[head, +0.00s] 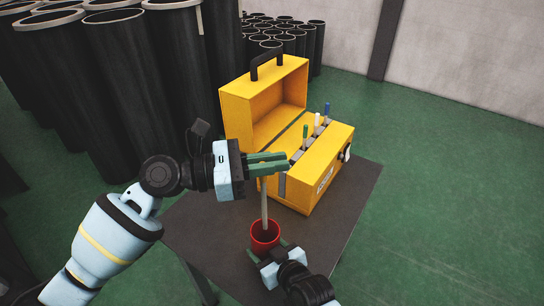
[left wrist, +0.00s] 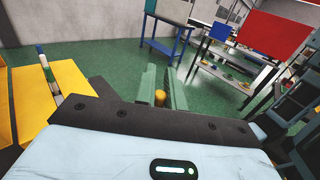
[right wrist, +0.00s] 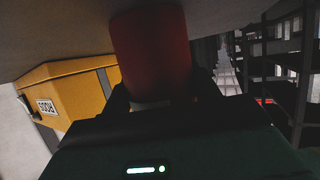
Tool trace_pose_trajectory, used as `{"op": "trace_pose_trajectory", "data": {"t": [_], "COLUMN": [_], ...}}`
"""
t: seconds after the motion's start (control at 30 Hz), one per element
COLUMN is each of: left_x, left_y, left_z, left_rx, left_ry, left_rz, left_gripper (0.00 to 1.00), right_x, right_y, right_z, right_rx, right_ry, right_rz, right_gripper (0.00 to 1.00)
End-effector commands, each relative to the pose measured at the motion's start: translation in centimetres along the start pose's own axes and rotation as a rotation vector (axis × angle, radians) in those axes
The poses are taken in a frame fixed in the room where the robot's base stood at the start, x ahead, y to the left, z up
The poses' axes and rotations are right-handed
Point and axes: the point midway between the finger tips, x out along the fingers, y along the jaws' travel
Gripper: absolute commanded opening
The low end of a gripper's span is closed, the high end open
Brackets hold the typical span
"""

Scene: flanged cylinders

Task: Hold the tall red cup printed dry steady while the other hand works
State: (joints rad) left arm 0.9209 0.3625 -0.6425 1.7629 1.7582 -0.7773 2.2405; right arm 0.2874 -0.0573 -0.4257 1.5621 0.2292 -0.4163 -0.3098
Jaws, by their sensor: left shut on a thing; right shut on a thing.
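The red cup (head: 265,238) stands at the front of the dark table and shows as a red shape in the right wrist view (right wrist: 152,50). I cannot read any print on it. My right gripper (head: 272,252) is shut on the cup from its front side. A pale rod (head: 264,205) rises upright from inside the cup. My left gripper (head: 270,163), with green fingers, is shut on the rod's upper part above the cup. The rod's yellowish end (left wrist: 160,97) shows between the fingers in the left wrist view. The rod's lower end is hidden in the cup.
An open yellow box (head: 310,190) with a black-handled lid (head: 262,95) and several coloured rods stands behind the cup on the dark table (head: 345,215). Many black flanged cylinders (head: 120,85) stand at the back left. Green floor is open at right.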

Motion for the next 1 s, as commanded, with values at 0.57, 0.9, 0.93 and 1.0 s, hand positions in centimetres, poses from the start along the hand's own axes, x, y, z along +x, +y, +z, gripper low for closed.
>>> {"op": "trace_pose_trajectory", "data": {"t": [0.57,0.9,0.93,1.0], "left_x": [0.0,0.0,0.0,0.0], "left_y": [0.0,0.0,0.0,0.0], "left_z": [-3.0,-4.7,-4.9,-5.2], "left_rx": [-0.002,-0.002,-0.002,-0.001], "left_ry": [-0.001,-0.001,-0.001,-0.001], "left_rz": [0.0,0.0,0.0,0.0], "left_gripper": [0.0,0.0,0.0,0.0], "right_x": [0.0,0.0,0.0,0.0], "right_y": [0.0,0.0,0.0,0.0], "right_z": [0.1,0.1,0.1,0.1], "right_rx": [0.0,0.0,-0.001,-0.001], "right_ry": [-0.002,-0.002,-0.002,-0.002], "right_rz": [0.0,0.0,0.0,0.0], "right_gripper": [0.29,0.29,0.29,0.29]}}
